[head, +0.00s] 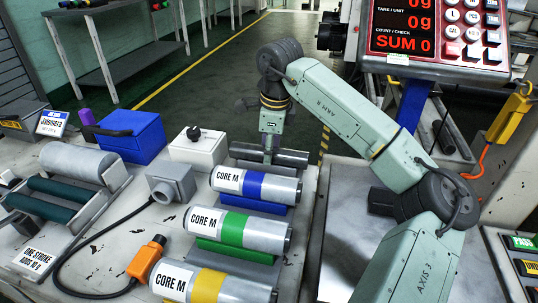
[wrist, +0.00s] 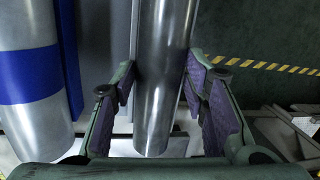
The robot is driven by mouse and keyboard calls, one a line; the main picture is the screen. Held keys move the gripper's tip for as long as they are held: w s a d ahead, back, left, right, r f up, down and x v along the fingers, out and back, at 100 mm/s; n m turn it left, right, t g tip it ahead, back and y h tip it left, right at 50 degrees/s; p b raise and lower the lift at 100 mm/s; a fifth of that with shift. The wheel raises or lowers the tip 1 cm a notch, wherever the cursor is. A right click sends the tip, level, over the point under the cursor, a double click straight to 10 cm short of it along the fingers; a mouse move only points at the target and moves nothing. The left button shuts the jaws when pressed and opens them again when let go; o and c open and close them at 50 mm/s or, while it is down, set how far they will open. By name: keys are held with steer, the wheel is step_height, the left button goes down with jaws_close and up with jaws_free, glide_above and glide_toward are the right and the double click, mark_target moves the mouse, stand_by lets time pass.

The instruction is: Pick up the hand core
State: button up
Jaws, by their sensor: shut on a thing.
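The hand core is a plain bare-metal cylinder (head: 296,158) lying crosswise at the far end of the row of labelled cores in the head view. In the wrist view the core (wrist: 163,75) runs up the middle of the picture, between the two purple finger pads. My gripper (head: 269,152) reaches down onto the core from above and is shut around its middle. It also shows in the wrist view (wrist: 160,85) with one pad on each side of the metal. The core's underside and what it rests on are hidden.
Three CORE M rolls with blue (head: 257,185), green (head: 240,232) and yellow (head: 214,283) bands lie in front of the core. A white box (head: 198,150) and a blue box (head: 130,135) stand to its left. A scale (head: 435,35) stands at the back right.

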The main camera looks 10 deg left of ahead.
steer(key=shift+c, duration=1.4)
steer(key=shift+r, duration=0.4)
steer(key=shift+c, duration=0.6)
step_height(320, 180, up, 9)
steer(key=shift+r+p, duration=0.1)
steer(key=shift+p, duration=0.45)
jaws_close()
